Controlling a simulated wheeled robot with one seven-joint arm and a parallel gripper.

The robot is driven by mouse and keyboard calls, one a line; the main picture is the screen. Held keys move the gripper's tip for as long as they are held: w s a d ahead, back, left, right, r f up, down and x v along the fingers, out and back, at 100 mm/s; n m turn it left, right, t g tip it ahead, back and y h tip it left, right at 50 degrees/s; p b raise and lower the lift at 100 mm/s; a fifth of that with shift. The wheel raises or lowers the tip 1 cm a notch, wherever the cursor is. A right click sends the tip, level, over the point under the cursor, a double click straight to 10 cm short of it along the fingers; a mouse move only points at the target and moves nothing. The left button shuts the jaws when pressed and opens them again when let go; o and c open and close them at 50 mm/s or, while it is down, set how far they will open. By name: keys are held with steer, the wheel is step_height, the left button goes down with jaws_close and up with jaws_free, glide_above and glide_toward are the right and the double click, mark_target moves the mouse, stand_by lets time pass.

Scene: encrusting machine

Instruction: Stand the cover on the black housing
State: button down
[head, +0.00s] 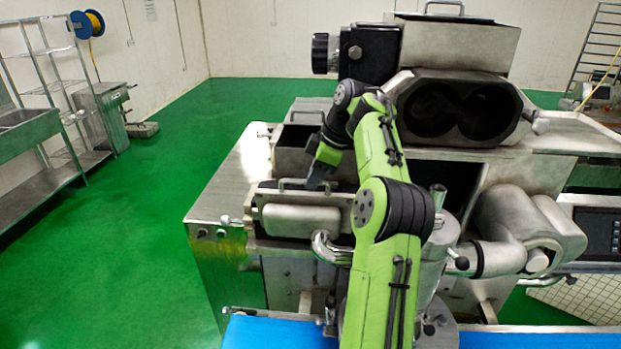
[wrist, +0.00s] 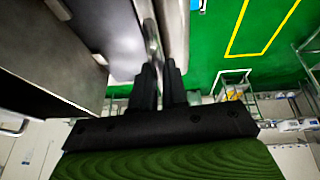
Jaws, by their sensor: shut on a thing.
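The cover (head: 300,217) is a grey metal plate with a raised rounded block and a bar handle along its top edge. In the head view it is upright at the front left of the machine. My gripper (head: 318,184) points down at the handle and is shut on it. In the wrist view the fingers (wrist: 160,80) close around a thin metal bar, with pale metal surfaces on both sides. The black housing (head: 370,55), with a round knob on its left side, is high on the machine, behind and above the cover. Whether the cover's lower edge touches the machine is unclear.
An open metal bin (head: 290,160) lies just behind the cover. A twin-opening metal head (head: 460,112) stands right of my arm, below a metal hopper (head: 460,45). A blue belt (head: 270,333) runs along the front. Green floor is free at the left.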

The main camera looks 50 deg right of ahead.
mark_target(316, 194)
steer(key=shift+w+d+r, duration=0.1)
steer(key=shift+w+d, duration=0.1)
steer(key=shift+d, duration=0.05)
steer(key=shift+w+d+f+p, duration=0.5)
steer(key=shift+d+f, duration=0.1)
steer(key=shift+f, duration=0.15)
steer(key=shift+d, duration=0.1)
steer(key=shift+s, duration=0.3)
stand_by(1.0)
steer(key=shift+f+b, duration=0.75)
steer(key=shift+f, duration=0.1)
steer(key=shift+a, duration=0.2)
